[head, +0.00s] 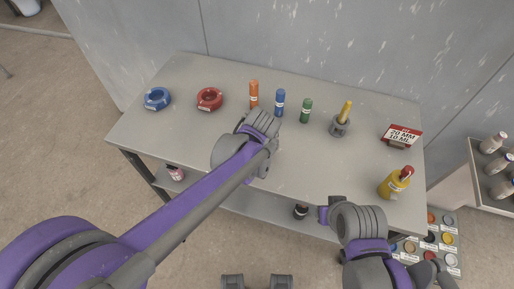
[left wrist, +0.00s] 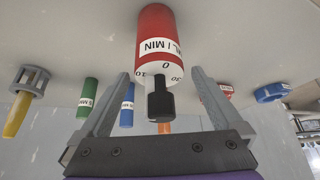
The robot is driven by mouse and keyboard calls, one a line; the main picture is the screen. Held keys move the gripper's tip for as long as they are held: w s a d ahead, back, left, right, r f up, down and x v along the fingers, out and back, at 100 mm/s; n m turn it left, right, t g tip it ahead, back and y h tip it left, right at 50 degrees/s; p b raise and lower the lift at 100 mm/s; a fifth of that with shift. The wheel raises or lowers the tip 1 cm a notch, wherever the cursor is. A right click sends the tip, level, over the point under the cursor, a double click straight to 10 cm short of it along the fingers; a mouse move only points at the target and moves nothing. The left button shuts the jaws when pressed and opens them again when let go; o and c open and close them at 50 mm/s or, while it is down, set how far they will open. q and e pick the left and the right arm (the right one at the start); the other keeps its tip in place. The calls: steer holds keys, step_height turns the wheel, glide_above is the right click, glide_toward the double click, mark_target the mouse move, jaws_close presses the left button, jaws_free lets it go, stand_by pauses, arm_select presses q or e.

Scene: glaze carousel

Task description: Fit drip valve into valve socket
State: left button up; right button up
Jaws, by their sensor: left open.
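A red drip valve (left wrist: 157,35) with a white numbered dial band and a black tip shows large in the left wrist view, which sees the scene upside down. My left gripper (left wrist: 160,78) is open, with one finger on each side of the valve and visible gaps between. In the head view my left gripper (head: 259,122) is over the middle of the table and hides the valve. A grey slotted holder (head: 339,129) with a yellow rod tilted in it stands to the right; I cannot tell whether it is the valve socket. My right gripper's fingers are not clearly visible.
Orange (head: 254,92), blue (head: 280,104) and green (head: 306,111) cylinders stand close behind my left gripper. Red (head: 209,99) and blue (head: 157,98) rings lie at the left. A red-white sign (head: 401,136) and yellow bottle (head: 395,184) stand at the right. The table's front middle is clear.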

arm_select(q)
jaws_close()
stand_by(0.3)
